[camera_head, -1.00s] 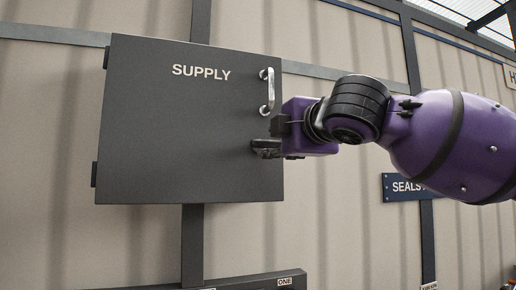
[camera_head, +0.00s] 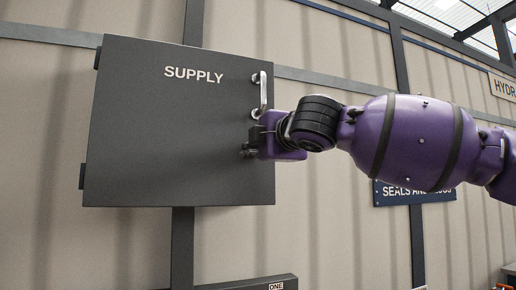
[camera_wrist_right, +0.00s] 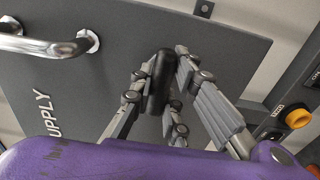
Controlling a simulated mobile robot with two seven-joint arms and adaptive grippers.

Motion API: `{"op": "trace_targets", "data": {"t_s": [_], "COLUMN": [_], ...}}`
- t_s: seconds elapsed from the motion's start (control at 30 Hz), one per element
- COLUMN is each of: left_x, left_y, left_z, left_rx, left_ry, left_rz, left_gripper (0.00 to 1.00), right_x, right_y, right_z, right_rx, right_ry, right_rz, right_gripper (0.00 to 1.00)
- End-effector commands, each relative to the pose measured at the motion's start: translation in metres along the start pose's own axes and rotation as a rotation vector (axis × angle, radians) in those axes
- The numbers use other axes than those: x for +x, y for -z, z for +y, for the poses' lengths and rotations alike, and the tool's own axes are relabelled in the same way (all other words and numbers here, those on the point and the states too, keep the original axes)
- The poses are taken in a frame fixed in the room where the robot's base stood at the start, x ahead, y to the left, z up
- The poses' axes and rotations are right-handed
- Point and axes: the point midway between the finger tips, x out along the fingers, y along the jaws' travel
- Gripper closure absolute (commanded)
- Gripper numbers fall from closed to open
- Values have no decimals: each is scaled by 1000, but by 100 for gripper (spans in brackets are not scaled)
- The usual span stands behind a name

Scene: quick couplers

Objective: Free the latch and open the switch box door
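The dark grey switch box door (camera_head: 165,135), marked SUPPLY, looks closed on the wall box. A silver bar handle (camera_head: 262,93) stands near its right edge; it also shows in the right wrist view (camera_wrist_right: 45,46). Below that handle is the latch, a black lever (camera_wrist_right: 160,80). My right gripper (camera_wrist_right: 161,68) has its two fingers on either side of the latch, close against it, and seems shut on it. In the head view the right gripper (camera_head: 249,149) hides most of the latch. My left gripper is not in view.
Hinges (camera_head: 83,176) are on the door's left side. A blue sign (camera_head: 410,192) hangs on the wall behind my right arm. A dark rail (camera_head: 250,284) lies below the box. An orange knob (camera_wrist_right: 297,118) shows in the right wrist view. The wall left of the box is clear.

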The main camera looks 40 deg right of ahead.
Motion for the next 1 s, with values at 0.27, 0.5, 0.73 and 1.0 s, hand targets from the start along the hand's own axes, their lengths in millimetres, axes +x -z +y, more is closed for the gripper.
{"op": "trace_targets", "data": {"t_s": [0.27, 0.5, 0.73, 1.0], "left_x": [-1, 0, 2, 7], "left_y": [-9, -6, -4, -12], "left_z": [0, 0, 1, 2], "left_rx": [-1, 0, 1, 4], "left_ry": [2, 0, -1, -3], "left_rz": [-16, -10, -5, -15], "left_gripper": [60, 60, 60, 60], "right_x": [0, 0, 0, 1], "right_y": [0, 1, 1, 1], "right_z": [-1, -2, -3, -4], "right_rx": [5, 77, 243, 498], "right_ry": [1, 2, 3, 5], "right_rz": [0, 1, 1, 1], "right_gripper": [100, 100, 100, 100]}}
